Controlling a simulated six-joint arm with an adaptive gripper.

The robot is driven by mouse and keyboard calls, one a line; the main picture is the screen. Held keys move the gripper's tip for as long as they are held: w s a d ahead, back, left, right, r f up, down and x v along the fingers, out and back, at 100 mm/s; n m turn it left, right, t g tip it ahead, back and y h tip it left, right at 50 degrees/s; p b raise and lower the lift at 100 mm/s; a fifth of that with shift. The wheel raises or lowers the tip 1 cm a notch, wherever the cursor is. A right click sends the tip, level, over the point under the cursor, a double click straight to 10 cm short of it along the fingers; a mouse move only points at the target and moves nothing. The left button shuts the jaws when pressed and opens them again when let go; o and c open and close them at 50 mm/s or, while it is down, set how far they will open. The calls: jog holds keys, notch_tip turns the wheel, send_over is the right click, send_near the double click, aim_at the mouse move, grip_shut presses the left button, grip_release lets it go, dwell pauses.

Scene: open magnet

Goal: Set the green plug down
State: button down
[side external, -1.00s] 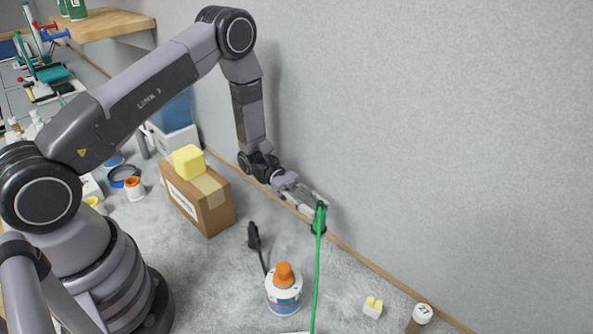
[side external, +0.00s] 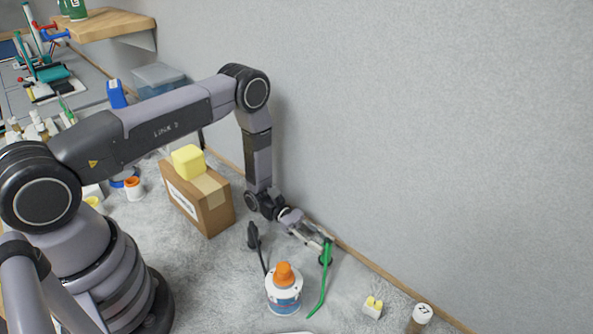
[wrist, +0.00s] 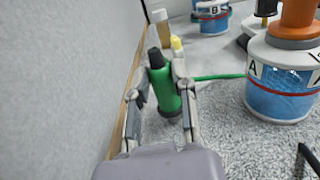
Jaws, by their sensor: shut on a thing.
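The green plug (wrist: 165,92) is held between the two fingers of my gripper (wrist: 160,105) in the wrist view. It has a dark top and a dark lower end, and stands roughly upright. In the side view the plug (side external: 326,254) is at the tip of my gripper (side external: 318,243), low beside the wall. Its green cord (side external: 320,297) hangs to the bench and curves toward the front. I cannot tell whether the plug's lower end touches the bench.
A white and blue container with an orange top (side external: 284,290) stands left of the cord. A black plug (side external: 253,237) is behind it. A cardboard box (side external: 203,205) carries a yellow block (side external: 188,161). A small yellow-topped block (side external: 373,307) and a white-capped bottle (side external: 421,316) are at the right.

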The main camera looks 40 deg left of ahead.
jog(key=c, duration=0.9)
grip_release()
jog(key=shift+f, duration=0.1)
jog(key=shift+c, duration=0.2)
jog(key=shift+a, duration=0.3)
jog(key=a, duration=1.1)
jog(key=shift+a, duration=0.2)
